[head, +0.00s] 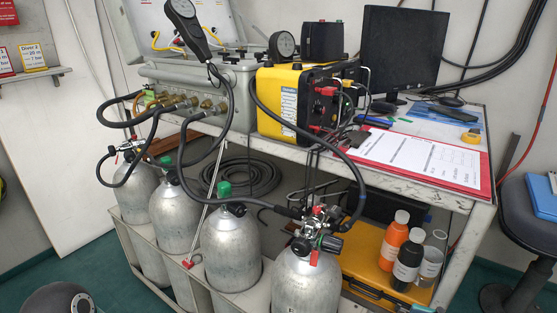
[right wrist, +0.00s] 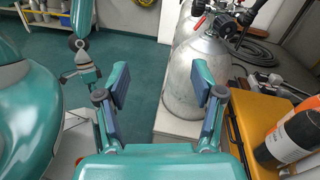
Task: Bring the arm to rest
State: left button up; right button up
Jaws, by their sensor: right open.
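My right gripper (right wrist: 161,85) shows in the right wrist view. Its two teal fingers with dark pads stand wide apart with nothing between them. Beyond the fingers are the floor and a grey gas cylinder (right wrist: 190,85), which stands behind the right finger. I cannot tell whether they touch. Neither gripper shows in the head view.
Several grey cylinders (head: 230,250) stand in a rack below the metal bench (head: 210,128), with black hoses looping above. An orange case (right wrist: 270,125) with bottles (right wrist: 285,145) is close on the right wrist view's right. Green floor (right wrist: 140,80) is open ahead of the fingers.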

jog(key=s+a+f+n+g+h, duration=0.2)
jog(key=s+a+f+n+h, duration=0.3)
jog(key=f, duration=0.7)
jog(key=s+a+f+n+g+h, duration=0.1)
jog(key=a+f+n+g+h, duration=0.2)
jog(key=f+n, duration=0.65)
jog(key=s+a+f+n+g+h, duration=0.2)
jog(key=s+a+f+n+h, duration=0.15)
jog(key=f, duration=1.05)
notch_tip(320, 180, up, 30)
jog(key=w+n+p, duration=0.1)
jog(key=p, duration=2.9)
jog(key=shift+w+h, duration=0.15)
jog(key=shift+h, duration=0.2)
